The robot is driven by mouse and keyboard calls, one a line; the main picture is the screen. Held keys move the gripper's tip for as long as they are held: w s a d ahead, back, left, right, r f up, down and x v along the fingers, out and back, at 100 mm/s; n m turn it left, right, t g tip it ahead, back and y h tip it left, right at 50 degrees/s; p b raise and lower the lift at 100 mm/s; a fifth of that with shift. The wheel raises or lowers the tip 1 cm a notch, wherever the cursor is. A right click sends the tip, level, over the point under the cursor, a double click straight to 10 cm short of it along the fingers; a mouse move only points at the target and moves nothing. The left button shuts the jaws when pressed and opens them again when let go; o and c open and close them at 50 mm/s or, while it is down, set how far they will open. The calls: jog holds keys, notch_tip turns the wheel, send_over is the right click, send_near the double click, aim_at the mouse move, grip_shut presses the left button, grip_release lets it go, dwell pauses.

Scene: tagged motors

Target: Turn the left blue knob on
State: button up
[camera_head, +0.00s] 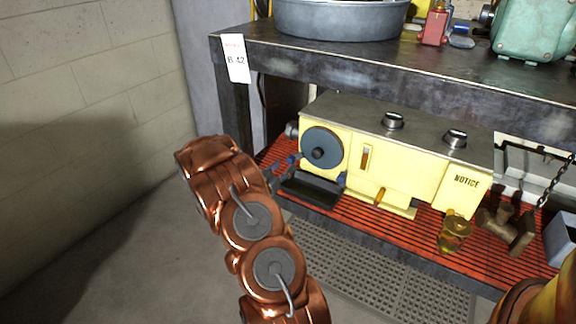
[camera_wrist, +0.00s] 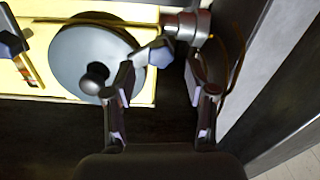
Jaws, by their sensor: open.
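A yellow machine (camera_head: 400,165) with a grey top stands on the lower shelf. Its front has a dark blue-grey disc (camera_head: 321,148) with a dark centre. The left blue knob (camera_head: 293,159) is at the disc's lower left, partly hidden by my gripper (camera_head: 281,172). A second blue knob (camera_head: 341,179) is at the disc's lower right. The wrist view looks turned over, so the left knob (camera_wrist: 153,52) shows right of the disc (camera_wrist: 95,55), just beyond the fingertips. My gripper (camera_wrist: 160,75) is open, its left finger close to that knob; I cannot tell if they touch.
A dark tray-like part (camera_head: 313,190) lies below the disc. A grey cylindrical fitting (camera_wrist: 185,27) is near the fingertips at the machine's end. The upper shelf (camera_head: 400,68) hangs above, and its post (camera_head: 238,105) stands at the left. The floor left is clear.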

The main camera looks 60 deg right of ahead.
aim_at(289, 162)
jog(key=shift+w+d+b, duration=0.1)
jog(key=shift+d+b, duration=0.3)
jog(key=shift+d, duration=1.4)
grip_shut()
